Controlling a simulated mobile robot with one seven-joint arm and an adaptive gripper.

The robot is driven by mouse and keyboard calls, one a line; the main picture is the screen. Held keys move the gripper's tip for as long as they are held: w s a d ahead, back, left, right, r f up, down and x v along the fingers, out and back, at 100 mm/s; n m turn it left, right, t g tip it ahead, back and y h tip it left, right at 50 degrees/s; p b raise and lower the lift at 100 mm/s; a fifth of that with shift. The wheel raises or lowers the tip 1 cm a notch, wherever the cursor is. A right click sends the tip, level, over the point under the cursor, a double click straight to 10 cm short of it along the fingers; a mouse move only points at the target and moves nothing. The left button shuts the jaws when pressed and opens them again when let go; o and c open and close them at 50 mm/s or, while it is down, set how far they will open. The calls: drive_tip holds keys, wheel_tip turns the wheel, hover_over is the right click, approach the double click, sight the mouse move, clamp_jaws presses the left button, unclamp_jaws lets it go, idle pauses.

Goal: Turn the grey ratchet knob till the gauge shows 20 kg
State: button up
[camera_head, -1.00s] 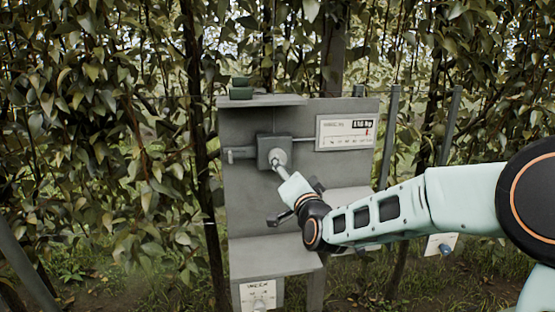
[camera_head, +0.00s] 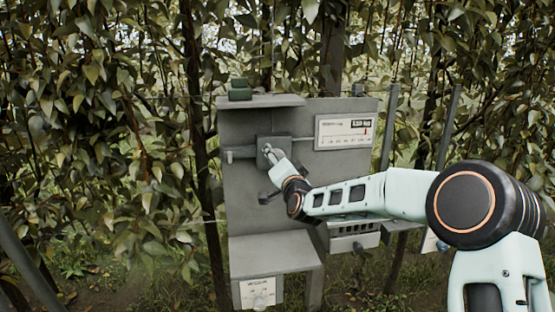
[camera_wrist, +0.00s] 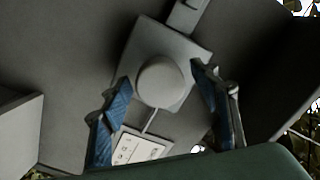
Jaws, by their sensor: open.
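The grey ratchet knob (camera_wrist: 160,83) is a round cap on a square block in the wrist view. In the head view its block (camera_head: 262,147) shows on the panel, while my gripper hides most of the knob. My gripper (camera_wrist: 163,75) is open, with one blue-padded finger on each side of the knob; clear gaps show there. In the head view my gripper (camera_head: 270,153) is right at the block. The gauge (camera_head: 345,131) is a white plate right of the block, with a red pointer near the right end of its scale. Its dark readout is too blurred to read.
A grey stand panel (camera_head: 242,190) carries the block and gauge. A lower ledge (camera_head: 272,253) juts out below, with a printed sheet (camera_head: 258,293) under it. A green item (camera_head: 240,90) sits on the top shelf. Leafy trees and wires stand close behind.

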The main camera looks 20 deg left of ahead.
drive_tip(key=c, duration=1.2)
drive_tip(key=shift+o, duration=0.2)
